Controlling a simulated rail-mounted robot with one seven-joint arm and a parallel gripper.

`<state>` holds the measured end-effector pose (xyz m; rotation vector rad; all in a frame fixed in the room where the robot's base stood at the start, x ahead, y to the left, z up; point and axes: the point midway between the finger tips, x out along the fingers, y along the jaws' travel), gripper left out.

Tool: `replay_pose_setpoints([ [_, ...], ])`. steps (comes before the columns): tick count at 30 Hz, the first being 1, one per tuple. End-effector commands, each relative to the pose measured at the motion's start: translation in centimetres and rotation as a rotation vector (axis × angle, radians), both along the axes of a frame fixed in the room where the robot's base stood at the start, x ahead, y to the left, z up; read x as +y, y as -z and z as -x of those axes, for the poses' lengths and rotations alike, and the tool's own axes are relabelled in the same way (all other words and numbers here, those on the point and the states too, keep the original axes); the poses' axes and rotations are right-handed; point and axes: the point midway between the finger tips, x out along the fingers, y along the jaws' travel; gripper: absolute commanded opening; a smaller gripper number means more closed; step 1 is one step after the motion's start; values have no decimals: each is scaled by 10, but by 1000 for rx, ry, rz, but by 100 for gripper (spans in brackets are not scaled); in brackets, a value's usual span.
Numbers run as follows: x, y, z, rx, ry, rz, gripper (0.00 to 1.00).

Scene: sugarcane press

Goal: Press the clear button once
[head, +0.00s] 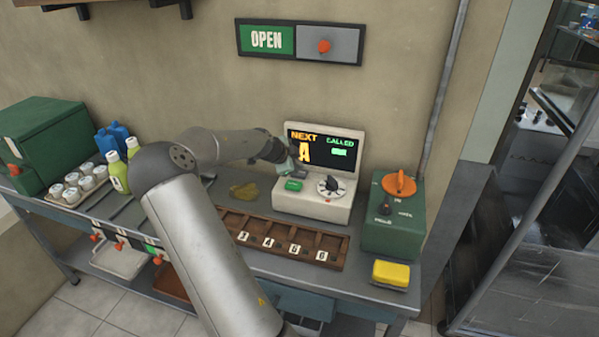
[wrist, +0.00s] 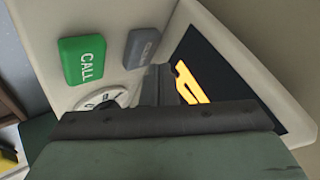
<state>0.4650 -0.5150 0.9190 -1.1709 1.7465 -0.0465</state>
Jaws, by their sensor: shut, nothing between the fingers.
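The cream caller console (head: 312,205) stands on the counter with an upright display (head: 322,153) reading NEXT and CALLED.
A wooden tray (head: 228,228) with numbered slots lies in front of the console. A green box (head: 393,226) with an orange knob stands right of it, with a yellow sponge (head: 391,273) nearby. An OPEN sign (head: 266,40) hangs above. Bottles (head: 117,172) stand at left.

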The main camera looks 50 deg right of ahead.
Motion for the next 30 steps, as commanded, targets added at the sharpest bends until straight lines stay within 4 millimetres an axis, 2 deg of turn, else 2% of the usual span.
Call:
replay_pose_setpoints([
  [11,0,-3,0,0,-1,1,0],
  [24,0,-45,0,-1,0,1,0],
  [30,0,-51,0,1,-1,0,0],
])
